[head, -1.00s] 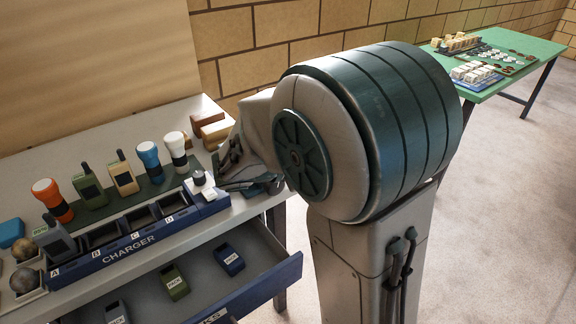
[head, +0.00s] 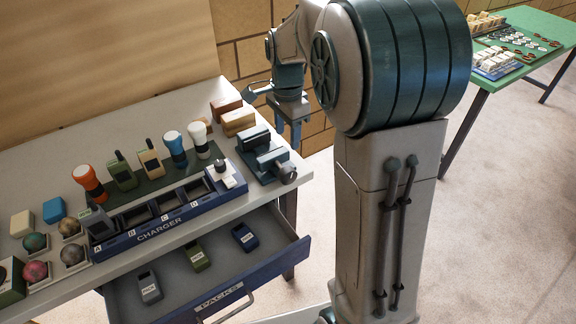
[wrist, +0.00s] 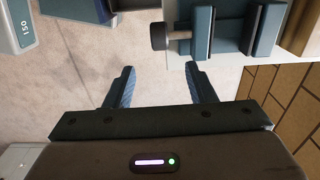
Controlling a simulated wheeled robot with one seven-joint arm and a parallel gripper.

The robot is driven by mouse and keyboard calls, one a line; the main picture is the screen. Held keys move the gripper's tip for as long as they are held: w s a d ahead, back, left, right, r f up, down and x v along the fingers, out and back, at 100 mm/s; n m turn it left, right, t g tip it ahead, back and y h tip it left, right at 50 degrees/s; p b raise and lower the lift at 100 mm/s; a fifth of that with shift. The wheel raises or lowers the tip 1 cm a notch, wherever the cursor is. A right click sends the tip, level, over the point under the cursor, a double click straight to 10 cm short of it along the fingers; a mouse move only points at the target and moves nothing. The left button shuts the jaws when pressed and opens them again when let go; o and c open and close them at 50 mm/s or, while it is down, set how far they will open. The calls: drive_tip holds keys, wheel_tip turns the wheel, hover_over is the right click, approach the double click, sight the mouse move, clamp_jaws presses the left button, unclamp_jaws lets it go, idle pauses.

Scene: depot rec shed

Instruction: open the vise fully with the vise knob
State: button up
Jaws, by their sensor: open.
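The vise (head: 254,139) is a dark blue-grey block with two jaws at the right end of the grey bench, behind the drawer's right side. A gap shows between its jaws. Its round grey vise knob (head: 288,173) points toward the bench's front right edge. In the wrist view the vise (wrist: 268,32) is at the top right, with the knob (wrist: 158,36) on a short shaft at its left.
A blue charger (head: 160,226) with several slots stands left of the vise. Wooden blocks (head: 238,121) sit behind it. An open drawer (head: 300,250) holding several packs juts out below. A green table (head: 540,30) stands far right. The floor at right is clear.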

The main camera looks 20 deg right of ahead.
sight(287, 169)
wheel_tip(287, 169, down, 14)
drive_tip(key=shift+r+p, duration=0.15)
drive_tip(key=shift+p, duration=0.45)
drive_tip(key=c, duration=1)
